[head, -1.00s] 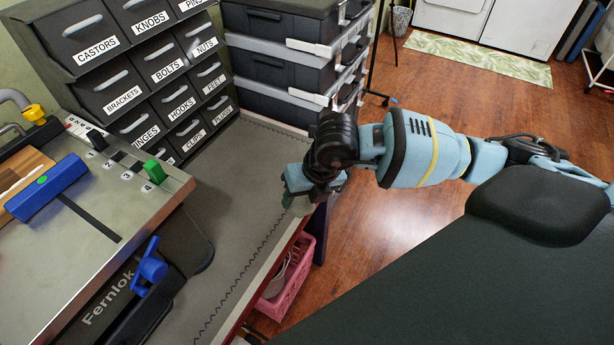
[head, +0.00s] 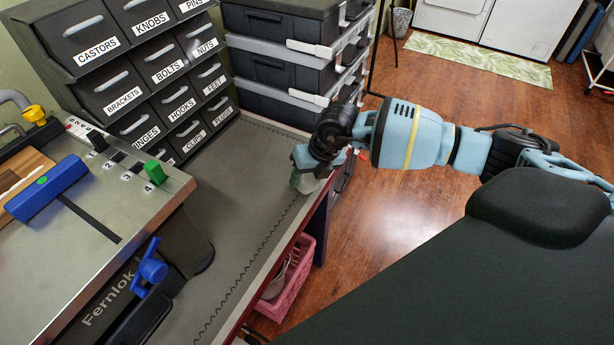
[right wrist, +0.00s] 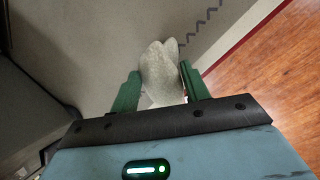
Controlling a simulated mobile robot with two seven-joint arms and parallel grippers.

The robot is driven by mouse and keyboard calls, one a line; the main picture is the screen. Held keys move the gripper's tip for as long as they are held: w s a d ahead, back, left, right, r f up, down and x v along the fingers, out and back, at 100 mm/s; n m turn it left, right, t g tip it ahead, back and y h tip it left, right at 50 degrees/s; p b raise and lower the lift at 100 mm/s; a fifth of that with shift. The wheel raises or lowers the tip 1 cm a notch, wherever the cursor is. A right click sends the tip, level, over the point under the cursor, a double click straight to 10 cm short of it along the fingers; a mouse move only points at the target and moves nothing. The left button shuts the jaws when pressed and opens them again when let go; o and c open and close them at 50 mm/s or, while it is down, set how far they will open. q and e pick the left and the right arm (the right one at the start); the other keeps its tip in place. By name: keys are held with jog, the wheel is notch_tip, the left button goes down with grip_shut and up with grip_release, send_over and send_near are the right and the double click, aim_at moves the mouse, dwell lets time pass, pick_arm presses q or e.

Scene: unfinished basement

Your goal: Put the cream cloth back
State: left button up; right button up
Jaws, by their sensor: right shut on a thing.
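In the right wrist view the cream cloth (right wrist: 160,75), a pale bunched piece, sits between the two green fingers of my right gripper (right wrist: 162,88). The fingers are shut on it, and its free end sticks out past the fingertips over the grey mat. In the head view my right gripper (head: 305,182) is at the far right edge of the bench, near the stacked cases. Only a small pale part of the cloth shows there, beneath the gripper. My left gripper is not in view.
The grey bench mat (head: 240,215) is bare between the Fernlok machine (head: 130,240) and the bench's right edge. Labelled drawers (head: 150,70) and black stacked cases (head: 270,75) stand at the back. A pink basket (head: 290,280) sits below the edge.

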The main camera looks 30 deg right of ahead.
jog(key=shift+f, duration=0.25)
jog(key=shift+f, duration=0.15)
jog(key=o, duration=0.6)
jog(key=shift+d+r, duration=0.1)
jog(key=shift+r, duration=0.35)
jog(key=shift+v, duration=5.75)
jog(key=shift+f, duration=0.1)
